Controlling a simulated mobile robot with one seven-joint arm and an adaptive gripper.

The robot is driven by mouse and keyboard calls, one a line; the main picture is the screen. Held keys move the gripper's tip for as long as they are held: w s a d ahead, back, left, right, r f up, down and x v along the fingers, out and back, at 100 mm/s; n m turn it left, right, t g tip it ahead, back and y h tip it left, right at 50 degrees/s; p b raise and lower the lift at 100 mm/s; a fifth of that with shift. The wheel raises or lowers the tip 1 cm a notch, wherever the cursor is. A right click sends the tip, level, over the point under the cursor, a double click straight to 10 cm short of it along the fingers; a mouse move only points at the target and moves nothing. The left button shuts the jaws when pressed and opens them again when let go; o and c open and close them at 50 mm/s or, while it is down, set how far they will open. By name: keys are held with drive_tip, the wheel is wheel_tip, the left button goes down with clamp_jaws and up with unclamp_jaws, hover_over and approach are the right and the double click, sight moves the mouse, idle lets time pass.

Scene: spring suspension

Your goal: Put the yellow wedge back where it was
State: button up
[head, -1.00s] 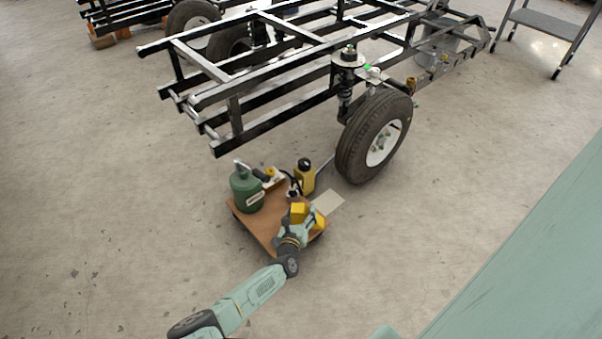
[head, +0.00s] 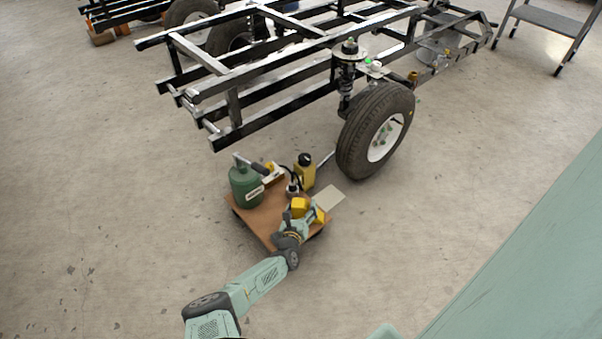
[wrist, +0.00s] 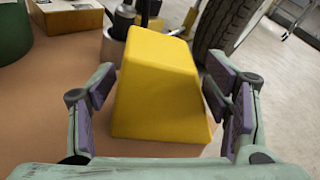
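The yellow wedge (wrist: 158,85) stands in the middle of the wrist view, wide at its base and narrower at the top. It appears to rest on the brown board (wrist: 40,125). My gripper (wrist: 160,92) is open, with one finger on each side of the wedge and small gaps visible beside it. In the head view my gripper (head: 307,214) is over the near right part of the brown board (head: 262,222). Yellow shows there at the wedge (head: 299,205) and at a second yellow patch (head: 320,216) right of the gripper, partly hidden.
A green canister (head: 245,188) stands at the board's left. A yellow bottle (head: 305,174) stands at its far side, near a small dark-and-silver part (head: 292,188). A pale flat sheet (head: 329,197) lies to the right. The tire (head: 372,132) and black frame (head: 230,120) are behind.

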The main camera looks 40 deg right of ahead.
drive_tip(key=o, duration=0.4)
drive_tip(key=shift+c, duration=0.2)
drive_tip(key=shift+r, duration=0.15)
drive_tip(key=p+v, duration=0.4)
drive_tip(key=v, duration=0.6)
drive_tip(key=shift+s+a+r, duration=0.1)
drive_tip(key=shift+s+a, duration=0.1)
drive_tip(key=shift+a, duration=0.1)
drive_tip(key=shift+s+a+p, duration=0.3)
drive_tip(key=shift+s+a, duration=0.15)
drive_tip(key=shift+s, duration=0.1)
